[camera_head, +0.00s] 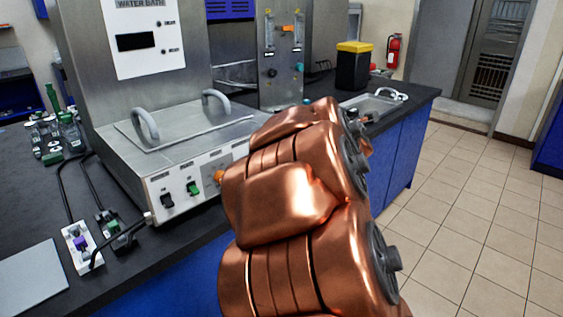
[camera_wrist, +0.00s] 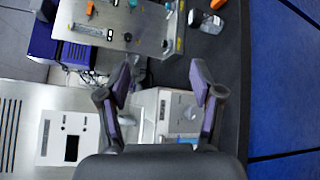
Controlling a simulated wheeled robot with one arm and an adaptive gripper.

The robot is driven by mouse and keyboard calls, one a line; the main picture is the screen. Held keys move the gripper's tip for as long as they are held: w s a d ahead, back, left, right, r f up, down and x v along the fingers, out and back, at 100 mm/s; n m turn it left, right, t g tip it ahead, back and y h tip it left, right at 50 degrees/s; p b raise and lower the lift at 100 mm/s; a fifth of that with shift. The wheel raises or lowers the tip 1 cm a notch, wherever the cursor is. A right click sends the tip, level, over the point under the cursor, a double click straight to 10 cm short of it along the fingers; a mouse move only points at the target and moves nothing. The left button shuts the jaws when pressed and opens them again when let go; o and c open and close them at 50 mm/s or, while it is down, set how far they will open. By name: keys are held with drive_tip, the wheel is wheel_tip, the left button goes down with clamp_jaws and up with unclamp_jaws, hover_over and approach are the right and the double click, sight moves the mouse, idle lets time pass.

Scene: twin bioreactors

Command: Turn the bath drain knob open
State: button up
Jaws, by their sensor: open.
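The water bath (camera_head: 180,160) is a steel box with a lid and two grey handles, standing on the dark bench. Its front panel has a black switch (camera_head: 167,200), a green switch (camera_head: 193,188) and, at the right, an orange knob (camera_head: 218,176) beside my copper arm, which hides the panel's right end. I cannot tell whether this is the drain knob. In the wrist view, my gripper (camera_wrist: 164,80) is open and empty, its two fingers apart above the bench equipment. A pale box-like part (camera_wrist: 150,108) shows between and below the fingers. My arm hides the gripper in the head view.
A steel panel with flow tubes (camera_head: 281,50) stands behind. A yellow-lidded black bin (camera_head: 353,66) and a sink (camera_head: 372,105) are to the right. A power strip (camera_head: 82,247) with cables lies at left. The tiled floor (camera_head: 450,210) at right is clear.

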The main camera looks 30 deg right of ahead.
drive_tip(key=w+a+f+n+t+y+b, duration=0.2)
drive_tip(key=w+f+n+y+b, duration=0.15)
drive_tip(key=f+n+y, duration=0.55)
drive_tip(key=w+a+f+n+t+y+b, duration=0.25)
drive_tip(key=f+n+y+b, duration=0.2)
drive_tip(key=n, duration=0.75)
drive_tip(key=shift+f+p+x, duration=0.15)
drive_tip(key=shift+p+x, duration=0.15)
drive_tip(key=shift+x, duration=1.55)
drive_tip(key=shift+f+p+x, duration=0.15)
drive_tip(key=shift+p+x, duration=0.15)
drive_tip(key=shift+x, duration=1.5)
drive_tip(key=shift+a, duration=0.15)
drive_tip(key=c, duration=1.2)
